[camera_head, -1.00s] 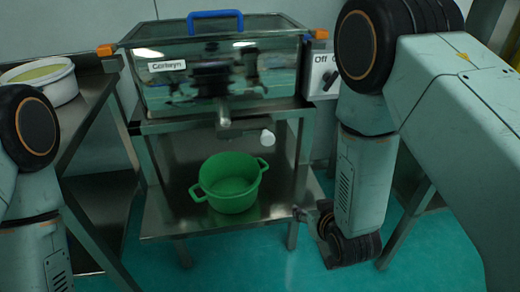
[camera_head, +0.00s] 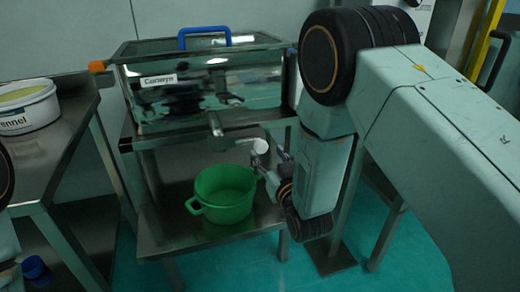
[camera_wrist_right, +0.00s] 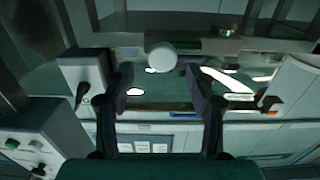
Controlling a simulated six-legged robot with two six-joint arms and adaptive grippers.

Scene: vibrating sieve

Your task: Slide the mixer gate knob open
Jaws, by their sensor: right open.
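My right gripper (camera_head: 272,158) is open and empty, just right of and below the knob. In the right wrist view the knob (camera_wrist_right: 161,57) shows as a pale disc between and a little beyond the open fingers (camera_wrist_right: 157,78). I cannot tell whether they touch it. My left gripper is out of view.
A green pot (camera_head: 224,194) stands on the lower steel shelf (camera_head: 160,241), close under my right gripper. A white tub (camera_head: 27,107) sits on the left table. A control box (camera_wrist_right: 84,80) with a switch shows in the right wrist view.

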